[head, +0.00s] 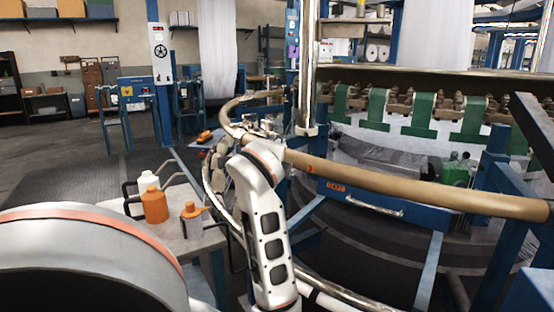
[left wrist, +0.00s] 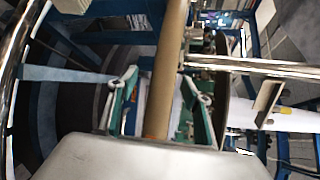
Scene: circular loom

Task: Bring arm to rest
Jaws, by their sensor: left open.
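My left arm (head: 268,225) shows in the head view as a white link with dark panels, rising in front of the loom's ring. Its gripper cannot be made out clearly there. In the left wrist view my left gripper (left wrist: 165,88) is open, with a green finger on each side. A tan tube (left wrist: 168,62) shows between the fingers in that view; I cannot tell whether it touches them. The tan tube (head: 420,187) crosses the head view from the middle to the right, beside my arm. My right gripper is not in view.
A small table (head: 190,240) with an orange bottle (head: 155,204), a white bottle (head: 148,181) and an orange-topped can (head: 193,220) stands left of my arm. The curved metal rail (head: 233,105) and blue frame (head: 430,268) are close by. Open floor (head: 60,165) lies at the far left.

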